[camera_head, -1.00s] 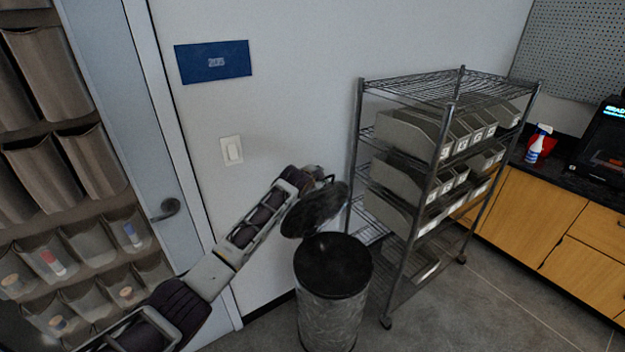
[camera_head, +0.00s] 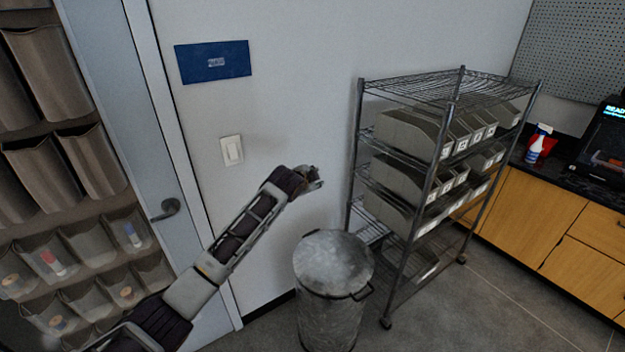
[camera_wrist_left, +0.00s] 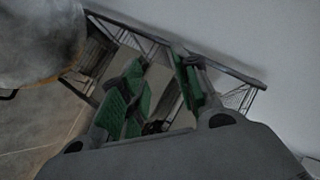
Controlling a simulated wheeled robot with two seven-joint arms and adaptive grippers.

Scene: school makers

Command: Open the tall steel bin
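The tall steel bin (camera_head: 326,318) stands on the floor between the wall and the wire shelf. Its grey metal lid (camera_head: 333,258) lies on top and covers the opening. A dark bar handle (camera_head: 361,293) sticks out at the lid's front right rim. My left gripper (camera_head: 314,178) is above and behind the bin, apart from the lid and near the wall. In the left wrist view its green-padded fingers (camera_wrist_left: 158,95) are spread with nothing between them. Part of the bin (camera_wrist_left: 40,40) fills the upper left there. My right gripper is not in view.
A wire shelf (camera_head: 440,180) with several grey bins stands close to the bin's right. A door with a handle (camera_head: 168,208) and hanging pockets (camera_head: 85,160) are at left. Wooden cabinets (camera_head: 545,215) are at right. Floor before the shelf is clear.

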